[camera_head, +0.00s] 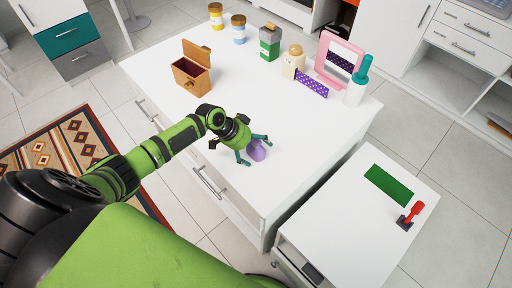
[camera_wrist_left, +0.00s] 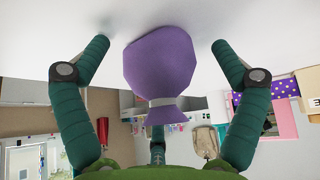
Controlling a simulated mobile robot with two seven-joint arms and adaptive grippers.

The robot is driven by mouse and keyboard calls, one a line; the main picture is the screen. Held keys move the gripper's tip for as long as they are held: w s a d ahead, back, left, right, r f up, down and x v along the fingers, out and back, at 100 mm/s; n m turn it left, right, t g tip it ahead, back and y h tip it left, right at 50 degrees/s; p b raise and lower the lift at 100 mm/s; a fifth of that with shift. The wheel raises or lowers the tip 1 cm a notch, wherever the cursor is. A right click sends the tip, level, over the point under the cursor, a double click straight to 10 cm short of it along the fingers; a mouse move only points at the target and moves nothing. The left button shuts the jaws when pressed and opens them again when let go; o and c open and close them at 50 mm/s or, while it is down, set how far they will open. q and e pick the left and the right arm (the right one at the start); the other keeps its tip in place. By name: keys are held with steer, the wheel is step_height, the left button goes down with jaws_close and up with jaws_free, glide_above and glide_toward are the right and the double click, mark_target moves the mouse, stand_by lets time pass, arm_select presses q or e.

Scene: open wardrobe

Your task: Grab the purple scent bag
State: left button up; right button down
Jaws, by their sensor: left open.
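The purple scent bag (camera_head: 257,151) sits on the white table top, near its front right part. In the left wrist view the bag (camera_wrist_left: 161,64) shows a round body and a narrow tied neck with a flared end. My left gripper (camera_head: 251,152) is at the bag, with its fingers spread. In the wrist view the left gripper (camera_wrist_left: 158,48) has one teal finger on each side of the bag, with a gap on both sides. The gripper is open and holds nothing. My right gripper is in neither view.
The white table (camera_head: 320,130) also holds an open wooden box (camera_head: 191,75), a green-and-grey box (camera_head: 269,42), a pink-framed mirror (camera_head: 338,58), a teal-capped bottle (camera_head: 357,82) and jars at the back. A lower white cabinet (camera_head: 340,220) stands at right. The table around the bag is clear.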

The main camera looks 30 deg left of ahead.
arm_select(q)
steer(key=c, duration=1.1)
steer(key=shift+s, duration=0.1)
steer(key=shift+f, duration=0.1)
steer(key=shift+c, duration=0.2)
